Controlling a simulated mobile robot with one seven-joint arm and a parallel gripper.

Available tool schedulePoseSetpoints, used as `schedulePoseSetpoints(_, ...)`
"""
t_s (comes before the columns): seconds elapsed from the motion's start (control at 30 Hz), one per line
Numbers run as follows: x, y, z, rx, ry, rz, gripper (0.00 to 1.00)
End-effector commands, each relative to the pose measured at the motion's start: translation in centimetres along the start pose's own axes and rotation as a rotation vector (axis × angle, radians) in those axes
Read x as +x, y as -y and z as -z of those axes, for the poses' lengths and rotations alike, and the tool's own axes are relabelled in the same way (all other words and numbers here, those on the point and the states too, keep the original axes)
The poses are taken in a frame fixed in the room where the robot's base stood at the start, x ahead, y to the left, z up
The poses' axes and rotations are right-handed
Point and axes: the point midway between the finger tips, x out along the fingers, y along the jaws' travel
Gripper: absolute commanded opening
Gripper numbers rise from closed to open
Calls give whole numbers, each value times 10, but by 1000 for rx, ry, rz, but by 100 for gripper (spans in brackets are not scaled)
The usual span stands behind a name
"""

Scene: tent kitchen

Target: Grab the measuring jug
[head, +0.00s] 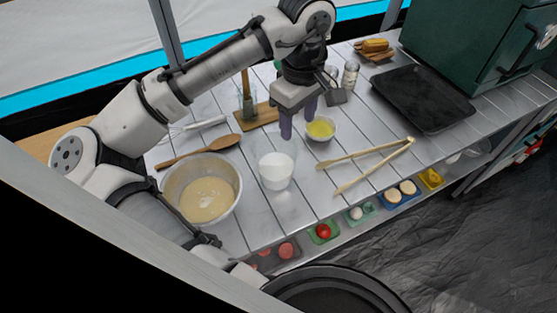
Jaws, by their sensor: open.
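The measuring jug (276,172) looks like a clear vessel with white contents. It stands upright on the slatted metal table in the middle of the head view. My gripper (298,126) points down with its purple fingers apart and nothing visible between them. In the picture it is just above and slightly right of the jug's rim. I cannot tell whether a finger touches the jug or is behind it. The jug's handle is not clear.
A bowl of batter (203,190) stands left of the jug, with a wooden spoon (200,152) behind it. A small bowl of yellow liquid (320,129) is close behind right. Wooden tongs (375,160) lie to the right. A black tray (420,98) is farther right.

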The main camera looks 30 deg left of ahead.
Motion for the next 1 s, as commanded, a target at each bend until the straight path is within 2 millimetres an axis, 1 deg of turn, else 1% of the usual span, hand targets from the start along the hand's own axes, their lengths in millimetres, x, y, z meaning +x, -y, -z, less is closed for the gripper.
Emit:
schedulePoseSetpoints(0.03,9,0,0,0,2,2,53)
schedulePoseSetpoints(0.1,18,0,0,0,1,1,53)
schedulePoseSetpoints(0.37,38,3,0,0,0,2,53)
schedulePoseSetpoints(0.5,59,9,1,0,1,2,53)
schedulePoseSetpoints(0.63,75,8,1,1,1,1,53)
schedulePoseSetpoints(0.73,80,8,1,1,1,-1,53)
schedulePoseSetpoints(0.93,81,7,1,1,0,-1,53)
schedulePoseSetpoints(1.0,81,7,1,1,0,-1,43)
